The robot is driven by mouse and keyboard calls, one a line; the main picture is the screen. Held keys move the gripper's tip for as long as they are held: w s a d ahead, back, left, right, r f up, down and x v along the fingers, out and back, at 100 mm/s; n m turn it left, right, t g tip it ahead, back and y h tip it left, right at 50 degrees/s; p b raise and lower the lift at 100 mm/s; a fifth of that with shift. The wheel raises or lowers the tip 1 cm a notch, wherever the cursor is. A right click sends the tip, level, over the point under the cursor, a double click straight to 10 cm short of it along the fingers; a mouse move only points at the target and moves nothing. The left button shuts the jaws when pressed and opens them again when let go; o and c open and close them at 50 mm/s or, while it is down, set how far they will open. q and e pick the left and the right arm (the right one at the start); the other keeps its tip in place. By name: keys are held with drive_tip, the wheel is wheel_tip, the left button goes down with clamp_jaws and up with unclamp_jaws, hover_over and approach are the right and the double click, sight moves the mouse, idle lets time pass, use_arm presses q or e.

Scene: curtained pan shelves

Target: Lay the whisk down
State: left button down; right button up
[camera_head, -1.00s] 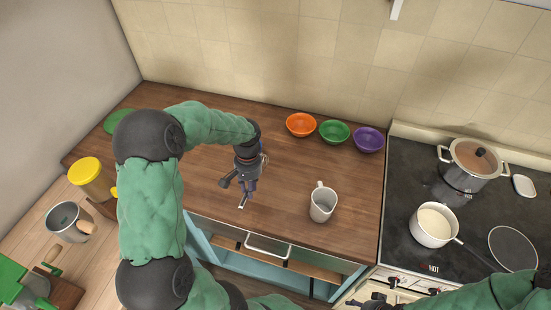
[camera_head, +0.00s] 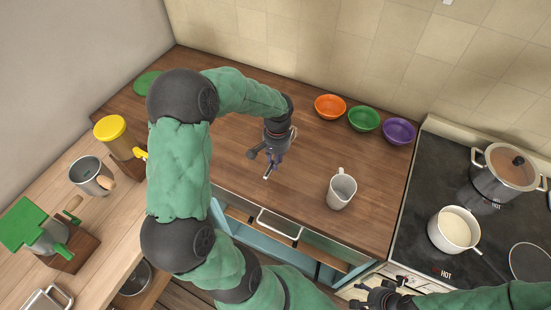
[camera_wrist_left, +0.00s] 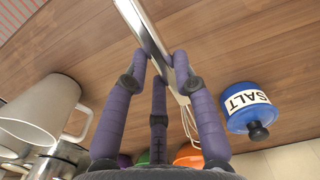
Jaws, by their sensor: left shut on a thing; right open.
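The whisk shows in the left wrist view as a long shiny metal handle (camera_wrist_left: 143,25) with wire loops (camera_wrist_left: 189,122) beyond the fingers. My left gripper (camera_wrist_left: 160,58) is shut around its handle, close over the wooden counter (camera_head: 225,150). I cannot tell whether the whisk touches the counter. My right gripper (camera_head: 378,297) is open and empty at the bottom, in front of the cabinet.
A white mug (camera_head: 342,190) stands right of the left gripper. Orange (camera_head: 330,106), green (camera_head: 364,118) and purple (camera_head: 399,131) bowls line the wall. A blue salt pot (camera_wrist_left: 254,108) stands near the whisk in the wrist view. The stove (camera_head: 415,215) with pots is at right.

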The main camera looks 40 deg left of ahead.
use_arm(q)
drive_tip(key=shift+f+b, duration=1.8)
drive_tip(key=shift+f, duration=0.9)
drive_tip(key=c, duration=1.3)
unclamp_jaws()
drive_tip(key=o, duration=0.5)
drive_tip(key=shift+o, duration=0.2)
drive_tip(key=r, duration=0.8)
drive_tip(key=w+r, duration=0.1)
drive_tip(key=r, duration=0.3)
drive_tip(key=shift+a, duration=0.1)
